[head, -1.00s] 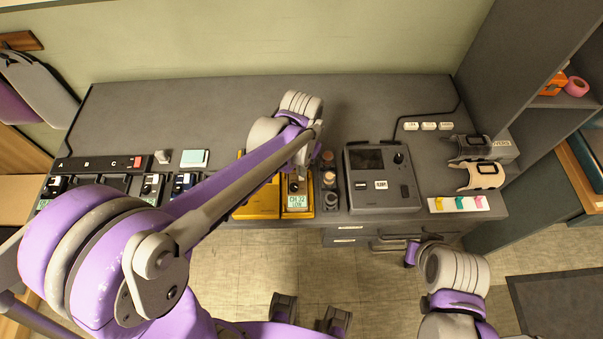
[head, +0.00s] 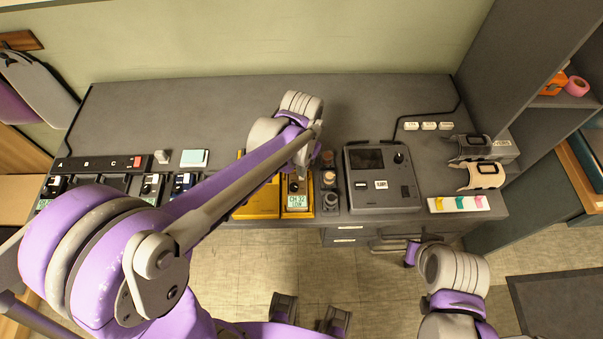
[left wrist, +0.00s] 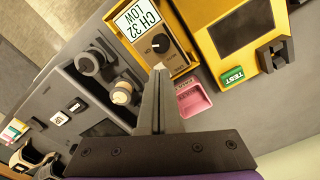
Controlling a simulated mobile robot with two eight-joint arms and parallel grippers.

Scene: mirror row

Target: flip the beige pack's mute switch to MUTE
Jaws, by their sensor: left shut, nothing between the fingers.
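In the left wrist view the pack (left wrist: 178,53) shows a tan face, the display and a dark knob (left wrist: 160,43). My left gripper (left wrist: 160,72) is shut and empty; its fingertips overlap the pack's end beside the knob. Whether they touch it I cannot tell. I cannot make out the mute switch; the fingers hide part of that end.
A yellow unit (head: 256,203) with a green TEST button (left wrist: 232,77) adjoins the pack. Round knobs (head: 330,179) and a grey console (head: 382,195) stand to the right. A charger row (head: 105,163) is at left. The back desk is clear.

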